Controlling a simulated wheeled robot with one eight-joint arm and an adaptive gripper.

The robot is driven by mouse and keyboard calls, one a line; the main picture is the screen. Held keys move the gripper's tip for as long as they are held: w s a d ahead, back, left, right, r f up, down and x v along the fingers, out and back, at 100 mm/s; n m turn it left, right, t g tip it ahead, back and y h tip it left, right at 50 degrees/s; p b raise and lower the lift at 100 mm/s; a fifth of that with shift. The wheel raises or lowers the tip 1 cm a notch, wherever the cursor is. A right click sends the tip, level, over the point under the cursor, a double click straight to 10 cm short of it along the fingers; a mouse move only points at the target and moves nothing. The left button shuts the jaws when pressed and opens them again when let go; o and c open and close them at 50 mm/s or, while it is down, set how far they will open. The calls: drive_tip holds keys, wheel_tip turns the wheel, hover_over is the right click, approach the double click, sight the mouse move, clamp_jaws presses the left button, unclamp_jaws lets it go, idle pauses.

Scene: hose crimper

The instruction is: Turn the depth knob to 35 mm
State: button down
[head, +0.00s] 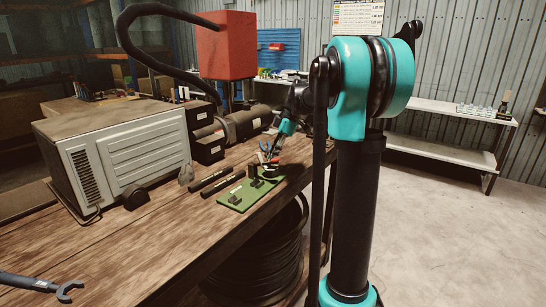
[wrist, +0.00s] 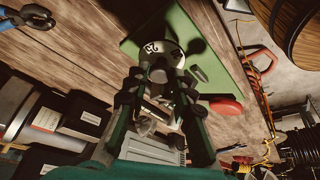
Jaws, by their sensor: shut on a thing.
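The depth knob (wrist: 158,50) is a round, pale dial with dark marks on its face, in the upper middle of the wrist view. It stands over a green plate (wrist: 215,45). My gripper (wrist: 163,82) has its two dark fingers on either side of the knob and is shut on it. The dial marks are too small and partly covered, so I cannot tell the setting. In the head view my gripper (head: 266,158) reaches down to the right end of the green plate (head: 238,196) on the bench. The knob is hard to make out there.
A large grey-white machine (head: 118,150) stands on the wooden bench (head: 150,250) at left. Two black bars lie beside the green plate. A blue wrench (head: 40,285) lies at front left. A red box (head: 226,45) is at the back. A coiled hose (head: 258,265) sits below the bench edge.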

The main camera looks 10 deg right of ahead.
drive_tip(key=shift+n+g, duration=0.3)
drive_tip(key=shift+n, duration=0.5)
drive_tip(key=c, duration=1.3)
unclamp_jaws()
drive_tip(key=v, duration=1.2)
drive_tip(key=shift+w, duration=0.15)
